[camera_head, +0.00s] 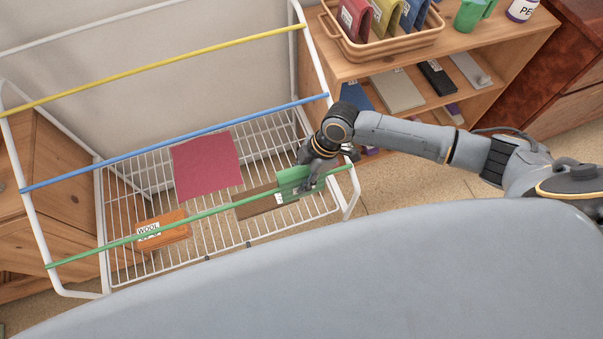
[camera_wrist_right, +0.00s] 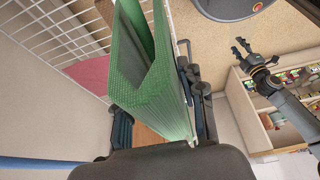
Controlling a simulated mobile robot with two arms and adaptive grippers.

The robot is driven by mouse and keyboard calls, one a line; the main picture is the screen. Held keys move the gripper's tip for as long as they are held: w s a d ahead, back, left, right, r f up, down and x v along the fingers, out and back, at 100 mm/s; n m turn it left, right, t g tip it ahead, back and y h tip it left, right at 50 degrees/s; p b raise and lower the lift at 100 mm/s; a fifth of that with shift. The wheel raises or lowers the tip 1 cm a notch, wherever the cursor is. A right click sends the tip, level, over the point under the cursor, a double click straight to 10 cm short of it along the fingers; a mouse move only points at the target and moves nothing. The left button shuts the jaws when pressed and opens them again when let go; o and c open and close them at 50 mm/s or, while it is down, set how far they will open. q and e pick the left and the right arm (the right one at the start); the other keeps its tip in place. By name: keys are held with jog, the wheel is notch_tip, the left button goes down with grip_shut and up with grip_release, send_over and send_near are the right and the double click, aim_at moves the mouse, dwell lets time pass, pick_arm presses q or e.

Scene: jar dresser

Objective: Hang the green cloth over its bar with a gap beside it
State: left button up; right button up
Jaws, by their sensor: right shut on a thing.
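The green cloth (camera_head: 291,176) is at the right part of the green bar (camera_head: 205,214), the rack's nearest bar. It shows on both sides of the bar line; I cannot tell whether it rests on the bar. My right gripper (camera_head: 313,178) is shut on the cloth, close to the bar's right end. In the right wrist view the cloth (camera_wrist_right: 150,95) is folded, with two panels hanging between the fingers. My left gripper (camera_wrist_right: 242,50) shows small in that view, its fingers apart and empty; it is outside the head view.
The white wire rack (camera_head: 120,205) has a yellow bar (camera_head: 160,68) and a blue bar (camera_head: 180,144). A red cloth (camera_head: 207,166), an orange labelled piece (camera_head: 165,230) and a brown piece (camera_head: 257,203) are at the rack. A wooden shelf (camera_head: 480,45) with a basket (camera_head: 385,45) stands right.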

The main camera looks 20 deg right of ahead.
notch_tip(320, 180, down, 4)
jog(key=shift+r+b, duration=0.1)
jog(key=shift+b, duration=1)
jog(key=shift+f+b, duration=0.55)
jog(key=shift+f, duration=0.3)
jog(key=o, duration=1)
jog(key=shift+c, duration=0.2)
jog(key=shift+r, duration=0.1)
notch_tip(320, 180, up, 7)
jog(key=p, duration=0.7)
jog(key=shift+a, duration=0.1)
